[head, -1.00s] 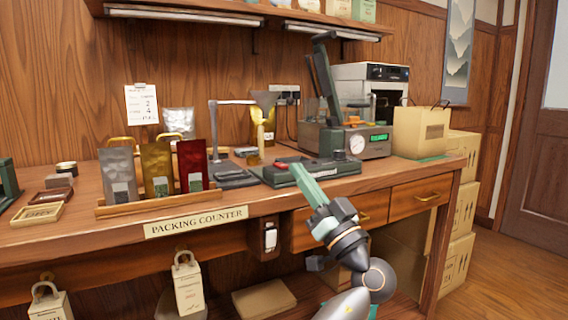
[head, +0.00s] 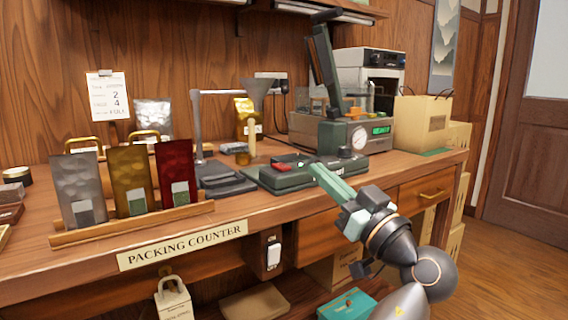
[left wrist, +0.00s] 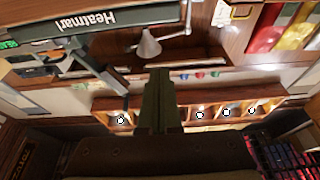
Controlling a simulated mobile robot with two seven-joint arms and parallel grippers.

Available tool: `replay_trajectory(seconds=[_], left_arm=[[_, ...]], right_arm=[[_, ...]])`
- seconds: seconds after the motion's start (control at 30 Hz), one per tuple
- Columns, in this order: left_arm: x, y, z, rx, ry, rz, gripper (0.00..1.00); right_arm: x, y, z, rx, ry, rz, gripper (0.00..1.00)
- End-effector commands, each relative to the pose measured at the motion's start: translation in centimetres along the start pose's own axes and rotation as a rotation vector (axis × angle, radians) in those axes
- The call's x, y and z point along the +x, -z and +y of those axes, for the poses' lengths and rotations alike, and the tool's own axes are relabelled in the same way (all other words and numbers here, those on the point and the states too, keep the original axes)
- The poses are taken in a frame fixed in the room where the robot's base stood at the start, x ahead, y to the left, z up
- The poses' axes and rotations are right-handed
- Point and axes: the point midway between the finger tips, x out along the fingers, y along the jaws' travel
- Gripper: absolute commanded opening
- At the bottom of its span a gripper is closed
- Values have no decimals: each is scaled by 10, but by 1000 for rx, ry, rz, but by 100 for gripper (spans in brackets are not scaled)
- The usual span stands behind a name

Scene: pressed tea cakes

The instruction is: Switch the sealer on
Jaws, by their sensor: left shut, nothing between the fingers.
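A low dark green unit (head: 268,180) lies on the counter, with a red switch-like part (head: 283,168) and a small green bright spot on top. Behind it stands a metal machine (head: 378,147) with a round gauge, a lit green display and a raised dark green arm (head: 322,72). I cannot tell which of these is the sealer. A green bar lettered like "Heatmarl" (left wrist: 100,22) shows upside down in the left wrist view. My left gripper (head: 314,168) is shut and empty, its tips at the low unit's right part; contact is unclear. It also shows in the left wrist view (left wrist: 158,75).
A wooden rack (head: 75,238) holds grey, gold and red pouches at the left. A white rocker switch (head: 273,254) sits on a box under the counter edge. A paper bag (head: 422,122) stands at the right end. Bare counter (head: 225,212) lies in front of the low unit.

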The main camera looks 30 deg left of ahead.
Motion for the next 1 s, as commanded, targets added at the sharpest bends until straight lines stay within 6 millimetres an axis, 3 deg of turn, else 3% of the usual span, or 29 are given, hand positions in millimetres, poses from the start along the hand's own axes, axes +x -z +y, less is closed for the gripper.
replay_trajectory(seconds=[0.53, 0.67, 1.0], left_arm=[[6, 2, 0, -2, -3, -2, 0], [25, 5, 0, -1, -1, -3, 0], [97, 6, 1, 1, -2, -3, 0]], right_arm=[[4, 4, 2, 2, -2, 2, 50], [13, 15, 8, 10, -6, 9, 50], [43, 50, 27, 6, -13, 32, 50]])
